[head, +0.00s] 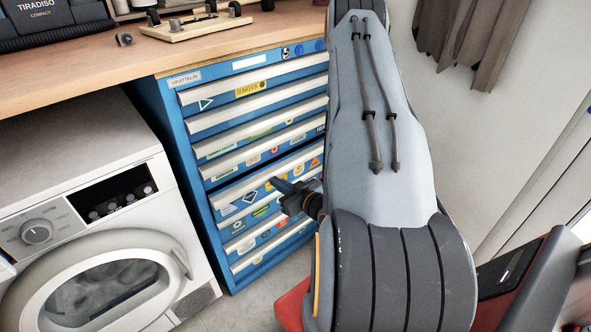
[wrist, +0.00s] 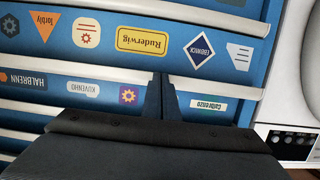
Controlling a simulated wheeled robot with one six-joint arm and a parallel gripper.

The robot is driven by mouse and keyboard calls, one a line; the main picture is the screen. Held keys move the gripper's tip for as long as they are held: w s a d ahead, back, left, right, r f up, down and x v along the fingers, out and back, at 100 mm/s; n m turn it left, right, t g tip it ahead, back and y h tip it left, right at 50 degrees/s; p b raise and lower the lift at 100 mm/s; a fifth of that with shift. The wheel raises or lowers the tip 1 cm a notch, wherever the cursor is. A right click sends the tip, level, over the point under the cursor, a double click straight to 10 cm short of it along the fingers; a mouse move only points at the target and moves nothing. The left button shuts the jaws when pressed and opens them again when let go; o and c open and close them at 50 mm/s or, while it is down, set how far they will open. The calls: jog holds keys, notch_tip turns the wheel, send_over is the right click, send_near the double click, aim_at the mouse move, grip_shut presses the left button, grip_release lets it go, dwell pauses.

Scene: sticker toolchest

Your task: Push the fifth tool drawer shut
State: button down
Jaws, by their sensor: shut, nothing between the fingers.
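The blue tool chest (head: 187,150) has a stack of blue drawers with pale handle strips. The fifth drawer down (head: 232,199) carries a blue diamond sticker and a yellow label. Its front seems to stand slightly proud of its neighbours. In the wrist view, which is upside down, its front (wrist: 107,38) bears the "Ruderwig" label. My gripper (head: 279,192) is shut and empty, low in front of the chest, over the fifth drawer's face. In the wrist view the fingers (wrist: 160,84) point at the drawer fronts. I cannot tell whether they touch. The gripper hides part of the lower drawers.
A white washing machine (head: 75,190) stands close at the chest's left. A wooden worktop (head: 100,60) runs above both, with a wooden board (head: 195,28) and other items on it. Grey floor shows in front of the chest. A wall with dark cloth hanging is at the right.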

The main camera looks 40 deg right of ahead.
jog(key=shift+f+p+v, duration=0.2)
jog(key=shift+p+v, duration=0.3)
jog(key=shift+v, duration=0.35)
jog(key=shift+f+p+v, duration=0.2)
jog(key=shift+p+v, duration=0.35)
jog(key=shift+v, duration=0.25)
jog(key=shift+f+p+v, duration=0.2)
jog(key=shift+p+v, duration=0.3)
jog(key=shift+v, duration=0.35)
jog(key=shift+s, duration=0.1)
jog(key=w+r+n+g, duration=0.1)
jog(key=w+g, duration=0.1)
jog(key=w+a+r+g+p, duration=0.1)
jog(key=w+g, duration=0.1)
jog(key=shift+a+r+n, duration=0.2)
jog(key=shift+r+n, duration=0.05)
jog(key=shift+n, duration=0.15)
jog(key=s+a+r+m+g+p, duration=0.1)
jog(key=s+a+r+g, duration=0.4)
jog(key=s+a+r, duration=0.3)
jog(key=s+a+r+m+g+p, duration=0.1)
jog(key=s+a+r+g, duration=0.5)
jog(key=r, duration=0.9)
jog(key=s+a+p, duration=0.1)
jog(key=s+a, duration=0.2)
jog(key=a, duration=0.1)
jog(key=shift+s+r+h, duration=0.2)
jog(key=shift+h, duration=0.1)
